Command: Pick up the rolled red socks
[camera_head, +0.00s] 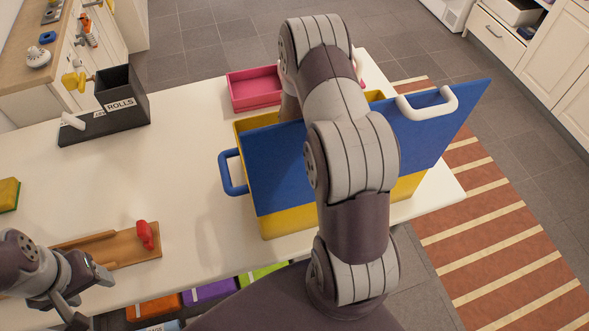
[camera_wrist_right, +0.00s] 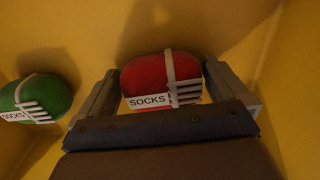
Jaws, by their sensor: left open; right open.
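The rolled red socks (camera_wrist_right: 160,82) have a white band and a "SOCKS" label. In the right wrist view they lie inside a yellow box, between the two open fingers of my right gripper (camera_wrist_right: 162,88). I cannot tell whether the fingers touch them. In the head view the right arm reaches down into the yellow box (camera_head: 285,222), behind its blue panel, so the right gripper and the socks are hidden there. My left gripper (camera_head: 88,300) is open and empty at the lower left, near a wooden board.
Green rolled socks (camera_wrist_right: 38,98) lie left of the red ones. The blue panel (camera_head: 270,170) with a blue handle and a white handle slants across the box. A pink tray (camera_head: 253,88), a dark "ROLLS" holder (camera_head: 125,98) and the wooden board (camera_head: 125,245) sit on the white table.

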